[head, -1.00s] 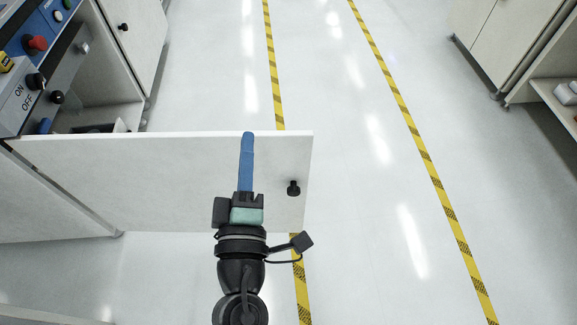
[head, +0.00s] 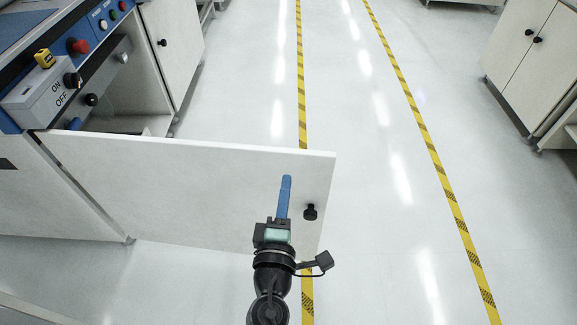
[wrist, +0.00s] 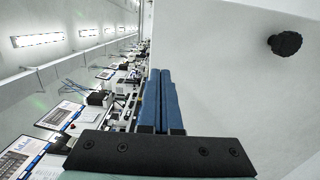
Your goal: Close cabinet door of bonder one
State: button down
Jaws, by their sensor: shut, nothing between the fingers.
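The white cabinet door (head: 190,180) stands wide open in the head view, swung out from the cabinet at the left across the aisle side. Its black round knob (head: 310,212) is near the door's right, free edge. In the wrist view the door (wrist: 220,60) fills the right side, with the knob (wrist: 285,43) at upper right. My gripper (head: 286,180) is shut and empty, its blue fingers together in front of the door face, just left of the knob. In the wrist view the fingers (wrist: 160,85) lie alongside the door. I cannot tell whether they touch it.
The bonder's control panel with an ON/OFF box (head: 50,95) is at upper left, above the open cabinet space. Another closed cabinet door (head: 172,45) lies beyond. White cabinets (head: 530,60) stand at the right. The floor between the yellow-black lines (head: 430,150) is clear.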

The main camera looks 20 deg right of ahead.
aim_at(290, 159)
jog(key=shift+x, duration=2.35)
